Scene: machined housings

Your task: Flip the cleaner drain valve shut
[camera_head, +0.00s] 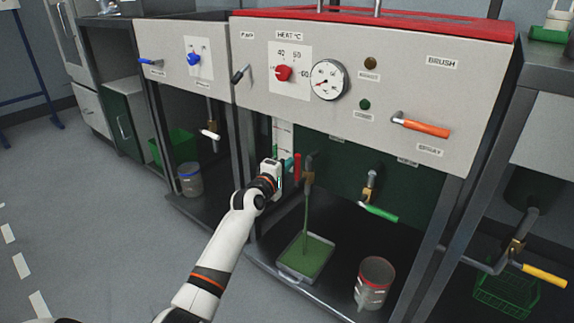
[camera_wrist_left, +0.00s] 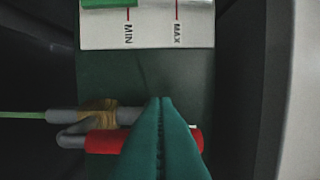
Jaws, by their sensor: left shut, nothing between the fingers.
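A drain valve with a red handle (camera_head: 297,167) sits on a short pipe under the middle, red-topped machine. The handle lies along the pipe, and a thin green stream (camera_head: 306,213) runs from the outlet down into a shallow tray (camera_head: 292,277). My left gripper (camera_head: 289,163) is shut and empty, just left of the handle in the head view. In the left wrist view the teal fingers (camera_wrist_left: 161,125) are together and cover part of the red handle (camera_wrist_left: 112,142); I cannot tell whether they touch it. The brass valve body (camera_wrist_left: 98,111) shows beside them. My right gripper is not in view.
A MIN/MAX level gauge (camera_wrist_left: 150,26) is close by the fingers. A green-handled valve (camera_head: 380,212) hangs to the right, a white-handled one (camera_head: 210,134) to the left. A grey-and-red can (camera_head: 374,282) stands right of the tray. The front panel (camera_head: 375,140) overhangs the valve.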

